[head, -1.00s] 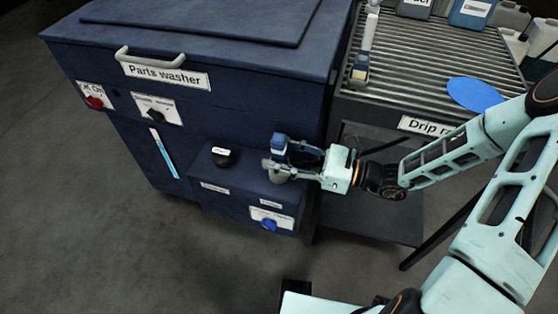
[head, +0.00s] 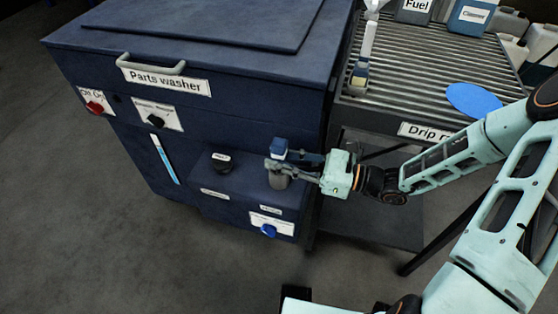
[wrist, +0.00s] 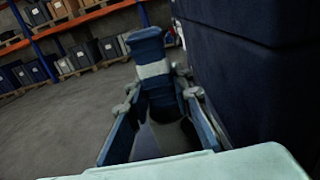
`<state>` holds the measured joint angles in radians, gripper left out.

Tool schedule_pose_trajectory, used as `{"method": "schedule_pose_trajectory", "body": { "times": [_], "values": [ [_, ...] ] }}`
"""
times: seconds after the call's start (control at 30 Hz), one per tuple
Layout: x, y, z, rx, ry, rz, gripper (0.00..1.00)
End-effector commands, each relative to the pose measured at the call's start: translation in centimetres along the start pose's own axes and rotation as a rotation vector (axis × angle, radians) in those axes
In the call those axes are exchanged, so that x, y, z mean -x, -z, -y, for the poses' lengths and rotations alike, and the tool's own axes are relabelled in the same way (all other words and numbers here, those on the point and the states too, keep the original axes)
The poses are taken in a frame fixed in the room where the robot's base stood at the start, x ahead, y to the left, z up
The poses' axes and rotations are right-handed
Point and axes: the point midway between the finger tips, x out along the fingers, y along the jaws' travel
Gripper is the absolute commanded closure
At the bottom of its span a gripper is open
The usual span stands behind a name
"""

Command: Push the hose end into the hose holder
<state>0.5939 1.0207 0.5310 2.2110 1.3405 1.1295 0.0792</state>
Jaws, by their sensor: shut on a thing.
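The hose end (head: 279,147) is a blue piece with a pale band, upright at the front right of the parts washer's ledge. It also shows in the wrist view (wrist: 150,52) between my fingers. My gripper (head: 283,164) reaches in from the right and is shut on it. Directly below the fingers is a grey cylinder (head: 279,181), which appears to be the hose holder, standing on the ledge. The fingers hide the join, so I cannot tell how deep the hose end sits. No trailing hose is clearly visible.
The dark blue parts washer (head: 240,110) rises close behind my gripper. A black knob (head: 221,161) stands left on the ledge, and a blue knob (head: 268,231) is on its front. The drip rack (head: 425,75) is at right. Open floor (head: 90,240) lies left.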

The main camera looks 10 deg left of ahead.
Motion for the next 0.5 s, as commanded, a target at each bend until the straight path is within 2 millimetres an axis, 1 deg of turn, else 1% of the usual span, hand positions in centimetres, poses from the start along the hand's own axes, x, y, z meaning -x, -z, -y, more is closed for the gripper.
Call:
{"method": "schedule_pose_trajectory", "body": {
  "times": [0.03, 0.3, 0.5],
  "values": [
    [0.0, -1.1, 0.0, 0.003, -0.001, 0.003, 1.0],
    [0.0, -6.5, 0.0, 0.004, -0.001, 0.002, 1.0],
    [0.0, -9.1, 0.0, 0.003, -0.001, 0.003, 1.0]
  ]
}}
